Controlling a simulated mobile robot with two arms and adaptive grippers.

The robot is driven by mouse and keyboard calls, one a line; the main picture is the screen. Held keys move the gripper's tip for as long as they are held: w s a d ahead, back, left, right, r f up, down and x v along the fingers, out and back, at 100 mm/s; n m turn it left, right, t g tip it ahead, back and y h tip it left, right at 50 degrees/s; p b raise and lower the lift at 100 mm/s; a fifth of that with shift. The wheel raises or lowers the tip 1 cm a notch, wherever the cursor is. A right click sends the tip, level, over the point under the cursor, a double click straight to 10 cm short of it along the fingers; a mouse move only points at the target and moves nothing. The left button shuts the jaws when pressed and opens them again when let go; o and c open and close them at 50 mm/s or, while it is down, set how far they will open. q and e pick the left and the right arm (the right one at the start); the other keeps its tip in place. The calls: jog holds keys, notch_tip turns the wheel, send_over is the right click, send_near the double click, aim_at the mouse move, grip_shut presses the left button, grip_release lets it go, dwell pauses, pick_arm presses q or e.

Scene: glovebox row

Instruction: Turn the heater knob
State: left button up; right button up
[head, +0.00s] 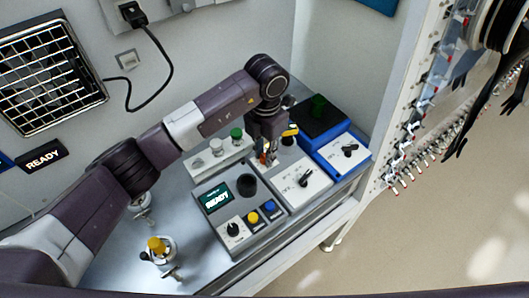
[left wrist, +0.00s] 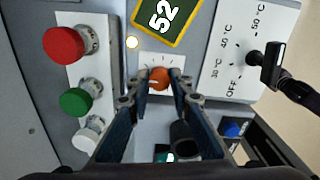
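In the left wrist view a round orange knob (left wrist: 159,78) with a light pointer mark sits on a small white plate with tick marks. My left gripper (left wrist: 160,84) is right over it, with one finger on each side of the knob. A narrow gap seems to show between knob and fingers; touching cannot be told. In the head view my left gripper (head: 268,152) points down behind the white box and hides most of this knob. A white panel (left wrist: 226,50) marked OFF, 30, 40 and 50 °C carries a black knob (left wrist: 254,58). My right gripper is not in view.
Red (left wrist: 64,44), green (left wrist: 76,102) and white (left wrist: 88,137) knobs stand close on the left. A yellow-topped valve (head: 157,246) stands at the front.

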pick_arm(q)
jog(key=shift+c, duration=1.2)
grip_shut()
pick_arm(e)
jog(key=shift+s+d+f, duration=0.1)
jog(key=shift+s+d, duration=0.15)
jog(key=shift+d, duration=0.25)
pick_arm(q)
jog(key=shift+n+b, duration=0.55)
jog(key=shift+n, duration=0.15)
jog(key=shift+n+b, duration=0.65)
jog(key=shift+n, duration=0.35)
jog(key=shift+n+b, duration=0.45)
jog(key=shift+n, duration=0.75)
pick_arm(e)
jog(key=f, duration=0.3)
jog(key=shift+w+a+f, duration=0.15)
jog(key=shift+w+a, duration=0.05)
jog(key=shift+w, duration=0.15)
pick_arm(q)
jog(key=shift+w+r, duration=0.1)
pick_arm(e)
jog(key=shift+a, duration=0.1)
